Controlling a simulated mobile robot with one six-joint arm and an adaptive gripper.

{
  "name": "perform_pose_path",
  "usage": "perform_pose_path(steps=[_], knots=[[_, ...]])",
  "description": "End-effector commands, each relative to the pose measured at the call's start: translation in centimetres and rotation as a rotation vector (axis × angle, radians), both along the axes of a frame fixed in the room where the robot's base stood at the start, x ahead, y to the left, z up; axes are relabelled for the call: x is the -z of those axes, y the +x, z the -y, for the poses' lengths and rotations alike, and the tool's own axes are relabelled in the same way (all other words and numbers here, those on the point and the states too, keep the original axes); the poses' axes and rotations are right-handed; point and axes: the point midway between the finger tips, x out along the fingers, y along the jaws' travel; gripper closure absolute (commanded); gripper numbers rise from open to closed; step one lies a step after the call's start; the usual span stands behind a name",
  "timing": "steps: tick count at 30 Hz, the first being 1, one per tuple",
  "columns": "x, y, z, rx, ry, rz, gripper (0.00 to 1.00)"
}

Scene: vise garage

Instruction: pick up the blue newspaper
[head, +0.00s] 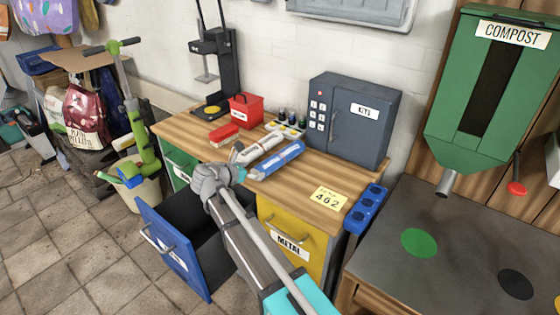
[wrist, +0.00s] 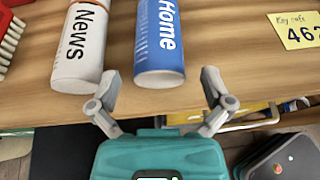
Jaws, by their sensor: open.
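The blue newspaper (head: 279,158) is a rolled blue tube lying on the wooden workbench. In the wrist view the blue newspaper (wrist: 160,40), marked "Home", points away from me, with its near end between and just beyond my fingertips. My gripper (wrist: 160,78) is open and empty, one finger to each side of that end. In the head view my gripper (head: 246,173) is at the bench's front edge, by the newspaper's left end. A white rolled newspaper marked "News" (wrist: 80,45) lies to the left; it also shows in the head view (head: 257,148).
A grey key safe (head: 350,120) stands behind the newspapers. A yellow note (head: 328,198) lies to their right. A red brush (head: 224,134) and red box (head: 245,110) are to the left. The blue drawer (head: 172,250) below stands open.

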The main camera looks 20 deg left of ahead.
Motion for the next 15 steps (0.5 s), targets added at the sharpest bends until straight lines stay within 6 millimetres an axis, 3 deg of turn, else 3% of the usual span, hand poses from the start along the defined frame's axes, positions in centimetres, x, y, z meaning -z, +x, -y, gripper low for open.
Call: perform_pose_path(steps=[15], knots=[[2.3, 3.4, 1.5, 0.000, 0.001, 0.000, 0.00]])
